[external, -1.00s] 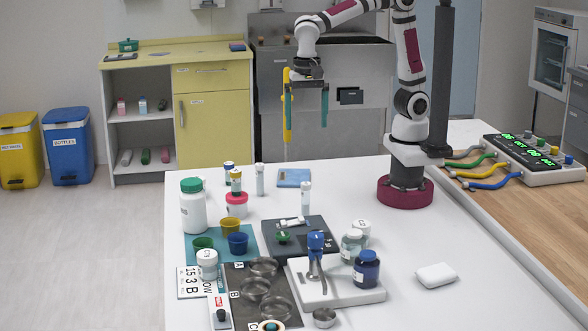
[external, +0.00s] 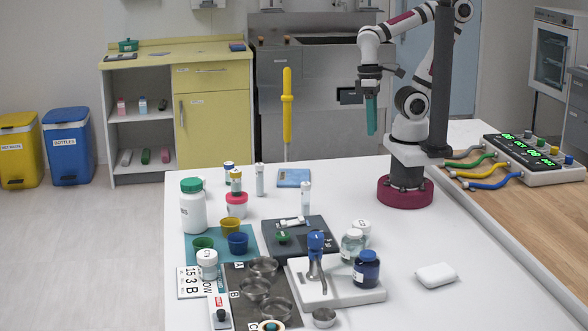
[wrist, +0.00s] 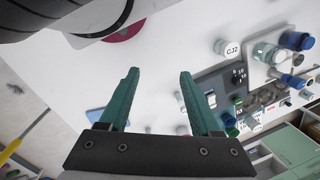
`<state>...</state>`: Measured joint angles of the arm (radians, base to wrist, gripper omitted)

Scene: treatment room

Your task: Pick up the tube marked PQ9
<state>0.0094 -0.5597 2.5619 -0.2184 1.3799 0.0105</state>
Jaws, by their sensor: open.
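Several slim white tubes are in the external view. One tube (external: 260,180) stands upright at the back of the white table, and another tube (external: 306,197) stands upright nearer the middle. My gripper (external: 371,132), with teal fingers, is high above the back of the table, right of the tubes. In the wrist view my gripper (wrist: 158,75) is open, with nothing between its fingers.
The dark grey device (external: 318,232) is mid-table. A white bottle with a green cap (external: 193,207), blue cup (external: 238,244) and steel bowls (external: 256,288) crowd the left. A blue jar (external: 366,270) is at centre right. A jar lid marked CJ2 (wrist: 229,48) shows in the wrist view. The right tabletop is mostly clear.

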